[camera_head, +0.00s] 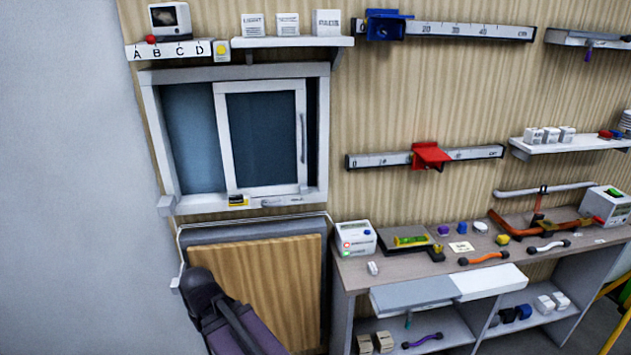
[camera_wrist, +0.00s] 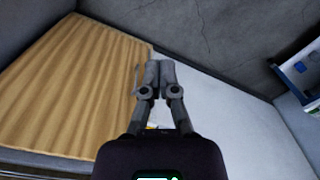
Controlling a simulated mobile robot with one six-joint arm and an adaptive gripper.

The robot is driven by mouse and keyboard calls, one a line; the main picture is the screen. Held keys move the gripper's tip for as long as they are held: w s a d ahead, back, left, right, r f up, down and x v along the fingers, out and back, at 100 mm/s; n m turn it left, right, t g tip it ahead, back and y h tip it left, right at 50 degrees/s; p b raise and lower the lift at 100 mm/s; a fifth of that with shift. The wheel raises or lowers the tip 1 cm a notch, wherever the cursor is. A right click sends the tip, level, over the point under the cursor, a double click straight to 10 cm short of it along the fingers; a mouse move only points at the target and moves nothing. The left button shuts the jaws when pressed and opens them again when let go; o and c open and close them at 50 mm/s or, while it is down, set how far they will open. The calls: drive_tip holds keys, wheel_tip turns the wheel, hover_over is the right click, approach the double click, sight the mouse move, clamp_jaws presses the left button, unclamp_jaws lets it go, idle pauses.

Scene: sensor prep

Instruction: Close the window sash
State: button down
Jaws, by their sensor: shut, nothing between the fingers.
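The window sash (camera_head: 263,135) is a white-framed sliding pane in the white window frame (camera_head: 151,115) on the wall, in the head view. It stands toward the right of the frame, with a narrow dark gap between it and the right jamb. A grey vertical handle (camera_head: 303,137) is on its right stile. A blue pane (camera_head: 190,140) shows to its left. My gripper (camera_wrist: 159,66) is shut and empty in the wrist view, its fingertips together. In the head view my arm is low at the bottom, below the window and apart from the sash; the fingertips cannot be made out there.
A wooden panel (camera_head: 260,280) in a grey frame is below the window. Small items, including a yellow-black one (camera_head: 237,201), sit on the sill. A shelf (camera_head: 290,42) is above. A workbench (camera_head: 410,267) with tools and devices stands right. Bare wall (camera_head: 65,180) is left.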

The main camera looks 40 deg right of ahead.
drive_tip(key=w+d+r+m+t+y, duration=0.2)
drive_tip(key=w+d+r+t, duration=0.15)
drive_tip(key=d, duration=0.35)
drive_tip(key=w+d+r+m+t+y+p, duration=0.1)
drive_tip(key=w+d+r+m+t+y, duration=0.2)
drive_tip(key=d, duration=0.4)
drive_tip(key=w+d+r+m+t+y, duration=0.1)
drive_tip(key=w+d+r+m+y, duration=0.1)
drive_tip(key=w+d, duration=0.4)
drive_tip(key=s+d+r+m+t+h, duration=0.1)
drive_tip(key=s+d+r+m+t, duration=0.1)
drive_tip(key=d, duration=0.8)
drive_tip(key=s+d+r+m+t+h, duration=0.1)
drive_tip(key=s+d+r+m+t, duration=0.1)
drive_tip(key=d+r, duration=0.4)
drive_tip(key=s+d+r+m+t, duration=0.2)
drive_tip(key=d+r+m+t, duration=0.2)
drive_tip(key=d, duration=1)
drive_tip(key=shift+s+d+t+h+p, duration=0.2)
drive_tip(key=shift+t+h+p, duration=0.2)
drive_tip(key=shift+t, duration=0.55)
drive_tip(key=shift+w+a, duration=0.1)
drive_tip(key=shift+w, duration=0.1)
drive_tip(key=shift+x, duration=4.85)
